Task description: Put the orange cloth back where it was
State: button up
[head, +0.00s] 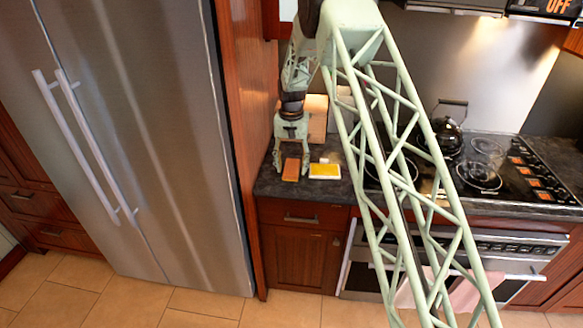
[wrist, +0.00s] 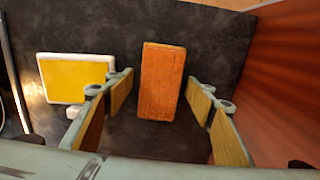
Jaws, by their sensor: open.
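The orange cloth (head: 291,170) lies on the dark countertop, near the wooden side panel by the fridge. In the wrist view the orange cloth (wrist: 162,82) is a folded, upright-looking rectangle seen from above. My gripper (head: 291,162) points down over it and is open. In the wrist view the fingers of my gripper (wrist: 160,95) stand on either side of the cloth's near part, with gaps on both sides. Nothing is held. The exact height of the fingertips above the counter cannot be told.
A white-edged yellow item (head: 325,171) lies just right of the cloth, close to the left finger in the wrist view (wrist: 75,78). A wooden board (head: 317,118) stands behind. The wooden panel (wrist: 285,85) bounds one side. The stove with a black kettle (head: 448,133) is further right.

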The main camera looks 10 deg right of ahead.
aim_at(292, 167)
jog(key=shift+r, duration=0.15)
notch_tip(292, 167, up, 12)
dwell(0.8)
jog(key=shift+r, duration=0.15)
dwell(0.7)
